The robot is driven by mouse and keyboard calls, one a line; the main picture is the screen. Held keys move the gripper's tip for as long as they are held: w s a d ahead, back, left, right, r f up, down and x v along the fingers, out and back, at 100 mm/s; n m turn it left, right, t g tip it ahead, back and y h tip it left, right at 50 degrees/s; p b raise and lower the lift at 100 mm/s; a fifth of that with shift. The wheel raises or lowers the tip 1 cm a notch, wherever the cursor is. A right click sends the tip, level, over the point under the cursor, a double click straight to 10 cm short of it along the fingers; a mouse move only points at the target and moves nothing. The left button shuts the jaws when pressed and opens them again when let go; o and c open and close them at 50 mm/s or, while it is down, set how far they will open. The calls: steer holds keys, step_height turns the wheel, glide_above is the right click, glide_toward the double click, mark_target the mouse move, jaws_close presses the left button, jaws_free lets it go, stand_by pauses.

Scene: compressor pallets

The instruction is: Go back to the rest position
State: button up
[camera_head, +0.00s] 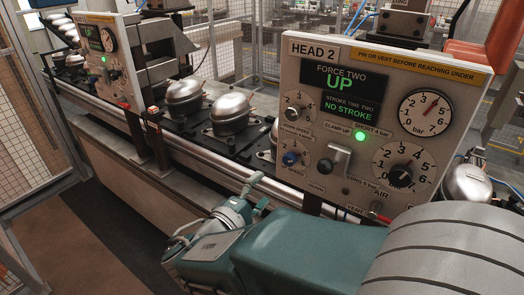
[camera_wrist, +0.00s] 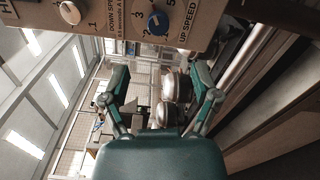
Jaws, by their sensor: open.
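My gripper (camera_head: 232,212) is at the lower middle of the head view, at the end of my green arm, in front of and below the HEAD 2 panel (camera_head: 300,100). In the wrist view my gripper (camera_wrist: 160,74) has its two green fingers spread wide apart, with nothing held between them. Silver domed compressors (camera_head: 230,112) sit on dark pallets along the conveyor (camera_head: 215,158). Two of the compressors (camera_wrist: 170,86) show beyond the fingers in the wrist view.
The panel reads "FORCE TWO UP" and "NO STROKE", with a lit green lamp (camera_head: 360,136). Its lower edge, with knobs (camera_wrist: 158,22), crosses the top of the wrist view. A second panel (camera_head: 108,62) stands at the left. Mesh fencing (camera_head: 28,135) borders the dark floor (camera_head: 75,245).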

steer(key=s+d+f+m+g+y, duration=0.1)
steer(key=s+d+m+g, duration=0.25)
steer(key=d, duration=0.25)
steer(key=s+d+f+m+g, duration=0.2)
steer(key=s+d+g, duration=0.15)
steer(key=d, duration=0.25)
steer(key=s+d+f+m+g+y, duration=0.1)
steer(key=s+d+m+g, duration=0.25)
steer(key=d, duration=0.25)
steer(key=s+m+y, duration=0.1)
steer(key=y, duration=0.1)
steer(key=s+a+r+m+y, duration=0.1)
steer(key=s+m+y, duration=0.1)
steer(key=y, duration=0.1)
steer(key=s+m+t+y, duration=0.1)
steer(key=y, duration=0.2)
steer(key=shift+s+a+r+m, duration=0.25)
steer(key=shift+s+r+m, duration=0.1)
steer(key=shift+m, duration=0.05)
